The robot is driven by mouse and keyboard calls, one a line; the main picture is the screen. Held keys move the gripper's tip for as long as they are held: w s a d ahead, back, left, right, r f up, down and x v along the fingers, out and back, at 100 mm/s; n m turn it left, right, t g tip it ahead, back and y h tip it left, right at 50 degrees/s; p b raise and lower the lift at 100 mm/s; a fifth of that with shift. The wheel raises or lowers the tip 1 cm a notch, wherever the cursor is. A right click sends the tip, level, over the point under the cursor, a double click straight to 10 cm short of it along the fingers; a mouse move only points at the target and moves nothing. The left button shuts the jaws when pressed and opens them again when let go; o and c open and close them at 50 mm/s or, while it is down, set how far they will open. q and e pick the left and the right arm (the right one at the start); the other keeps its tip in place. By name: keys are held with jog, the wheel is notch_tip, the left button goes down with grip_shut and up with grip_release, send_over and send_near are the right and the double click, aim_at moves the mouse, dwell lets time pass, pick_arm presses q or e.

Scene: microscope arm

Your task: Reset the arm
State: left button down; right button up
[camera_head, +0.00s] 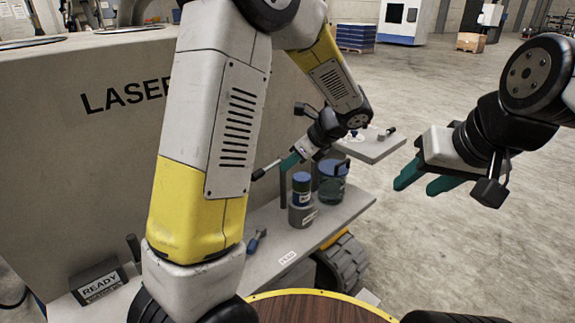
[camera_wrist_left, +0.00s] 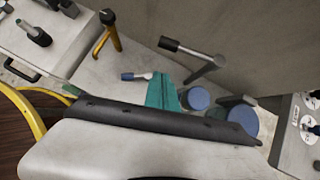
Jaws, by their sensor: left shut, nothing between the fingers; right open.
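In the left wrist view, a grey bent arm with a black grip (camera_wrist_left: 185,50) stands beside the grey wall. A similar dark-tipped rod (camera_head: 264,171) shows in the head view, just left of my left gripper's fingers. My left gripper (camera_head: 289,161) has teal fingers and is shut and empty above the grey shelf; its fingers also show in the left wrist view (camera_wrist_left: 162,93). They look apart from the black grip, though the exact gap is hard to tell. My right gripper (camera_head: 424,181) is open and empty at the right, over the floor.
Blue-topped canisters (camera_head: 301,189) stand on the shelf (camera_head: 290,240) under my left gripper. A blue-handled tool (camera_head: 256,241) and a READY sign (camera_head: 98,286) are also there. The grey LASER housing (camera_head: 80,170) rises behind.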

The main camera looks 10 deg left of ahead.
pick_arm(q)
jog(key=s+a+r+n+t+h, duration=0.1)
jog(key=s+r+n+h, duration=0.3)
jog(key=s+n, duration=0.7)
jog(key=s+a+r+n+t+h, duration=0.1)
jog(key=s+r+n+t+h, duration=0.1)
jog(key=s+r+n+h, duration=0.3)
jog(key=s+r+n, duration=0.3)
jog(key=s+n, duration=0.2)
jog(key=s, duration=0.1)
jog(key=shift+a+r+n, duration=0.15)
jog(key=shift+n, duration=0.25)
